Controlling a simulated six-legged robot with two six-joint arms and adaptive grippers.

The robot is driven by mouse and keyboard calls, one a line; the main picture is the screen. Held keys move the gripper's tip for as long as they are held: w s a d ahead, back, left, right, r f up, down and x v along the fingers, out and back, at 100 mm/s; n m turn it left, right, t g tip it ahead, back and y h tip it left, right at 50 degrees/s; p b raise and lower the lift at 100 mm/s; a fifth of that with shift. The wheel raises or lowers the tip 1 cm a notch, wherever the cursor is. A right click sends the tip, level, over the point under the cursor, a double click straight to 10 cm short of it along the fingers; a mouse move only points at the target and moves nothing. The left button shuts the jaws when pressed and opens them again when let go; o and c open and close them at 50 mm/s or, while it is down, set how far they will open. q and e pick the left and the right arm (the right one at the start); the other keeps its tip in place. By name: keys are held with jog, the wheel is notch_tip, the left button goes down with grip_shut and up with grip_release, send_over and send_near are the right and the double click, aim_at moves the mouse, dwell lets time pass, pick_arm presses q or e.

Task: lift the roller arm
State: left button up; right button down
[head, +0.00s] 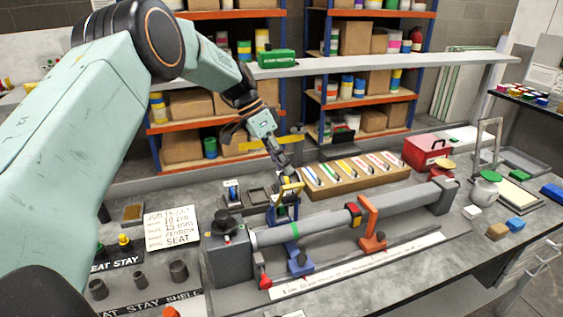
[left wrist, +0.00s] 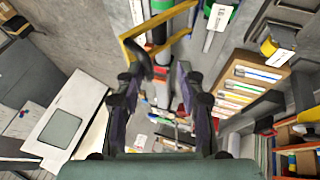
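A yellow bent arm (head: 291,188), which I take to be the roller arm, stands at the top of a blue stand (head: 284,212) by a long grey tube (head: 335,222). In the left wrist view the yellow arm (left wrist: 131,45) forms an angled frame with a dark rounded part near my left fingertip. My left gripper (head: 283,167) points down just above the yellow arm; in the wrist view its two fingers (left wrist: 160,75) are apart with nothing clearly held between them. Whether a finger touches the yellow arm I cannot tell. My right gripper is not in view.
An orange stand (head: 370,225) rises by the tube. A wooden tray of coloured strips (head: 352,175) lies behind, with a red box (head: 427,150) to its right. A lettered card (head: 172,229) and dark cups (head: 178,270) are at left. Shelves stand behind the bench.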

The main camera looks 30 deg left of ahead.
pick_arm(q)
jog(key=shift+a, duration=0.1)
dwell(0.6)
jog(key=w+v, duration=0.1)
jog(key=v, duration=1.1)
jog(key=shift+s, duration=0.45)
jog(key=shift+s, duration=0.15)
jog(key=shift+d+f, duration=0.1)
jog(key=shift+d, duration=0.15)
